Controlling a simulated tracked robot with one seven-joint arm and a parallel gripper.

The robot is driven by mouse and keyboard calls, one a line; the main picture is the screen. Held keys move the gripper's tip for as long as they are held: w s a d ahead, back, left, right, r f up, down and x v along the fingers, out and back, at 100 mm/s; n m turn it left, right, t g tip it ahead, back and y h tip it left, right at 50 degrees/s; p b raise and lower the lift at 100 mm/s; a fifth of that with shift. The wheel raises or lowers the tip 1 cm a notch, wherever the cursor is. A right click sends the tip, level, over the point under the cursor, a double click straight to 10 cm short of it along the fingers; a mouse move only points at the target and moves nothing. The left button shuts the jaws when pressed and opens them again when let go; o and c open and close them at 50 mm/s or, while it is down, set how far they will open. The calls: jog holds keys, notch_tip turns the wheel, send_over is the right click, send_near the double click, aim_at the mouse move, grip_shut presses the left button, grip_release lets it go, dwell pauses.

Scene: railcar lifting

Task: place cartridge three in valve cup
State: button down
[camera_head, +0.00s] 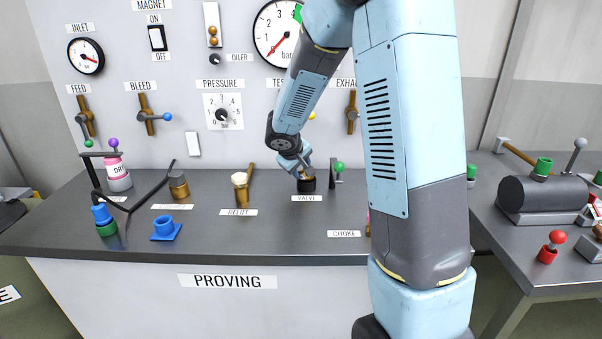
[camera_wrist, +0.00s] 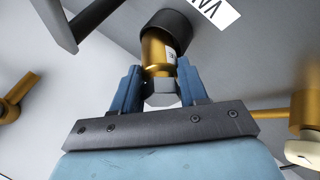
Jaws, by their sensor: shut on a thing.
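A brass cartridge (camera_wrist: 157,52) with a grey hex end and a small pale label shows in the wrist view; its number is too small to read. My gripper (camera_wrist: 158,74) is shut on it, with a blue finger on each side. The cartridge's far end meets the mouth of the black valve cup (camera_wrist: 170,22); how deep it sits inside is hidden. In the head view my gripper (camera_head: 304,168) points down at the cup (camera_head: 307,186), behind the VALVE label (camera_head: 308,198) on the proving bench.
A green-knobbed lever (camera_head: 338,168) stands just right of the cup. A brass relief fitting (camera_head: 241,184) with a cream top stands to the left. A blue holder (camera_head: 165,229) and a blue-and-green piece (camera_head: 103,220) are farther left. The front bench centre is clear.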

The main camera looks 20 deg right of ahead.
notch_tip(320, 180, up, 8)
jog(key=shift+r, duration=0.3)
jog(key=m, duration=0.1)
jog(key=d+m+g, duration=0.1)
jog(key=m, duration=0.1)
jog(key=m+y, duration=0.1)
jog(key=m, duration=0.1)
jog(key=shift+w+d+g, duration=0.2)
jog(key=shift+d+g, duration=0.05)
jog(key=shift+g, duration=0.15)
jog(key=shift+d+m, duration=0.15)
jog(key=shift+m, duration=0.65)
jog(key=m, duration=0.1)
jog(key=m+y, duration=0.1)
jog(key=m, duration=0.1)
jog(key=shift+w+d+r, duration=0.15)
jog(key=shift+w+d, duration=0.05)
jog(key=shift+w, duration=0.1)
jog(key=shift+f+m, duration=0.2)
jog(key=shift+m, duration=0.2)
jog(key=shift+f, duration=4.8)
